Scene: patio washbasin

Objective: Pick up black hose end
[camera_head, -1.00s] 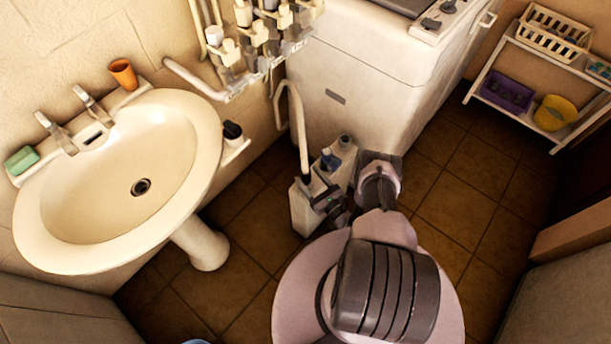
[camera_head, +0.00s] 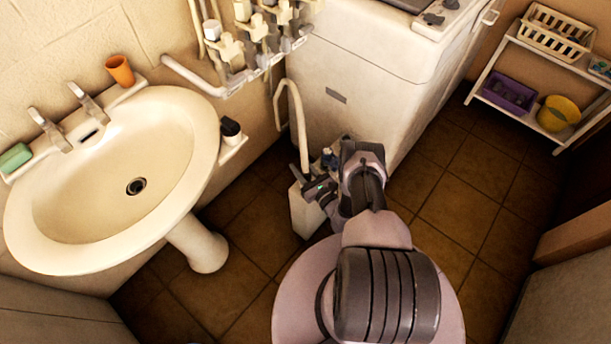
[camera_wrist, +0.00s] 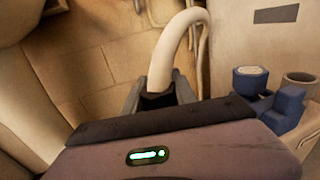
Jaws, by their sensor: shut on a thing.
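A cream hose (camera_head: 296,112) curves over in front of the white appliance and hangs down to my gripper (camera_head: 312,186). In the wrist view, the hose (camera_wrist: 172,45) runs down between the two fingers of my gripper (camera_wrist: 157,92). Its black end (camera_wrist: 158,101) sits between the fingers, and they are shut on it. The lowest part of the black end is hidden behind the gripper body. In the head view, the gripper covers the black end.
A pale container (camera_head: 303,213) stands on the floor below my gripper, with a blue bottle (camera_wrist: 286,108) close by. The white appliance (camera_head: 350,70) is behind. A washbasin (camera_head: 95,220) is at left and a low shelf (camera_head: 500,108) at right. Floor tiles at right are clear.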

